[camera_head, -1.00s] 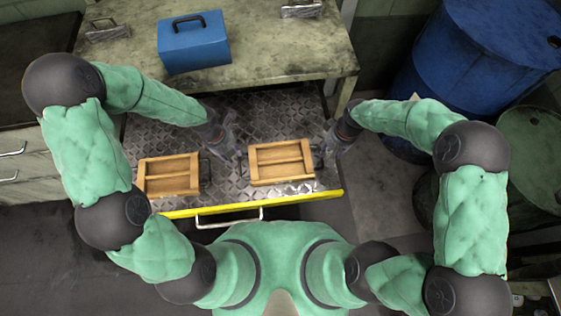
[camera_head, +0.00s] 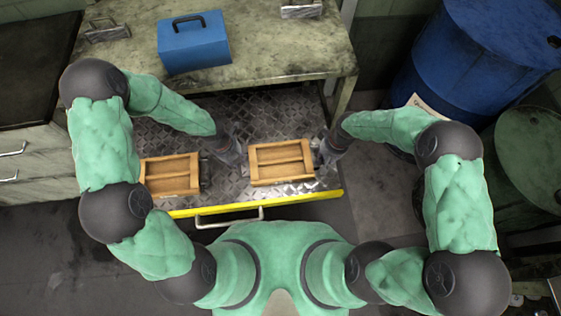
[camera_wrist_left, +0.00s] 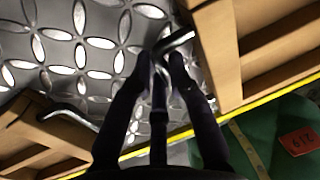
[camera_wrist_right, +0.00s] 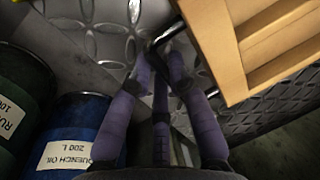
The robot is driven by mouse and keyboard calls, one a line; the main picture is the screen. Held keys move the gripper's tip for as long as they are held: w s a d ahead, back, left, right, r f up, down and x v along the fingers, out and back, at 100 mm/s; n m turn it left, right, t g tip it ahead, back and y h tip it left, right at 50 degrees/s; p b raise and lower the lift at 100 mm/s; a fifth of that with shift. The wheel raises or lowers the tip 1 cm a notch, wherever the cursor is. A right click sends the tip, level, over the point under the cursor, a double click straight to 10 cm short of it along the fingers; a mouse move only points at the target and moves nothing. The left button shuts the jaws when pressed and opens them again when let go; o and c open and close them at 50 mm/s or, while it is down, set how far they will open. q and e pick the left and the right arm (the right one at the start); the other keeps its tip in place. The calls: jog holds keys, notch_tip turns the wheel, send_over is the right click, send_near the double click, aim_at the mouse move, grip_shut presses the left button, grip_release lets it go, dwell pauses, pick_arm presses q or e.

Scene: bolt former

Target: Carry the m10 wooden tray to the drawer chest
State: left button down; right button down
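Two light wooden trays lie in the open drawer. The right tray (camera_head: 281,162) is between my two grippers, flat on the drawer floor, with a dark metal handle at each end. My left gripper (camera_head: 233,158) has its fingers drawn together on this tray's left handle (camera_wrist_left: 177,42). My right gripper (camera_head: 327,155) has its fingers drawn together on the right handle (camera_wrist_right: 166,36). The left tray (camera_head: 170,175) sits apart to the left, and my left arm partly hides it. I cannot read an M10 mark on either tray.
The drawer's yellow front edge (camera_head: 300,200) runs just before the trays. A worn bench (camera_head: 270,55) with a blue toolbox (camera_head: 194,42) overhangs behind. Blue (camera_head: 480,60) and green (camera_head: 530,160) drums stand right. A drawer cabinet (camera_head: 35,165) stands left.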

pick_arm(q)
jog(key=shift+r, duration=0.15)
pick_arm(e)
jog(key=shift+r, duration=0.15)
